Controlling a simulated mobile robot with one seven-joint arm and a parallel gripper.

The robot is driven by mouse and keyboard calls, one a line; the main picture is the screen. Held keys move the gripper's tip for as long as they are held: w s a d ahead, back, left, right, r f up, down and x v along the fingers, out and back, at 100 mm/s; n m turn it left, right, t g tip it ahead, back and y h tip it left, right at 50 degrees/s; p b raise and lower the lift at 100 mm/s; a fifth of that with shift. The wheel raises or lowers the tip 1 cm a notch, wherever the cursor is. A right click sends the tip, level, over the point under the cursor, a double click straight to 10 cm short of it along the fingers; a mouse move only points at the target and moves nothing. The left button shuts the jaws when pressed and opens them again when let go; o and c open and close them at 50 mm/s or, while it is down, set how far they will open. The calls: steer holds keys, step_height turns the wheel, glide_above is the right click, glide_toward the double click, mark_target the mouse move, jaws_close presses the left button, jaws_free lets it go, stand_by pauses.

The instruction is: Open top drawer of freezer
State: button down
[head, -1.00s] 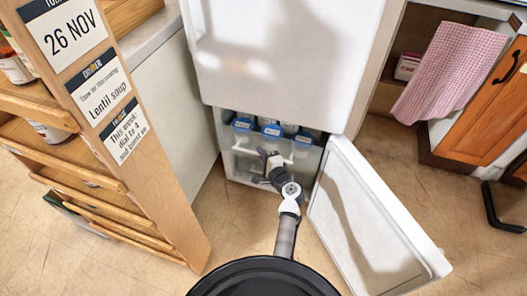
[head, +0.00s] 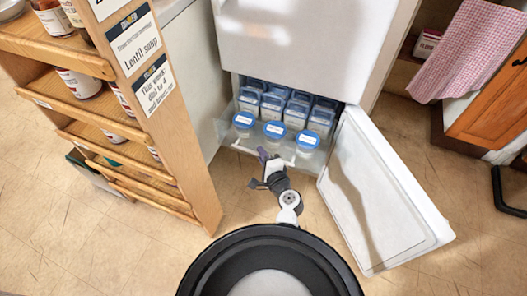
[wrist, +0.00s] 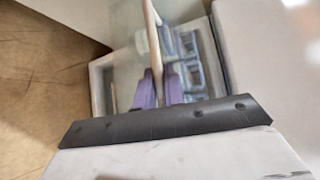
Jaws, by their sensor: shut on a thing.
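The freezer's lower door (head: 385,205) stands swung open to the right. The top drawer (head: 304,162) has a clear front and is pulled well out of the freezer. Several tubs with blue lids (head: 274,129) show in it. My gripper (head: 264,161) is at the drawer front, shut on the pale bar handle (head: 240,149). In the wrist view, the purple fingers (wrist: 161,87) close on the handle bar (wrist: 152,25), which runs up between them. The inside below the drawer is mostly hidden in the head view.
A wooden shelf rack (head: 135,130) with jars and note cards stands close on the left. The white upper door (head: 310,40) is shut. A pink checked cloth (head: 465,50) hangs at right by an orange cabinet. Bare floor (head: 330,235) lies before the drawer.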

steer(key=shift+s, duration=0.3)
steer(key=c, duration=1.5)
jaws_free()
steer(key=shift+s, duration=0.15)
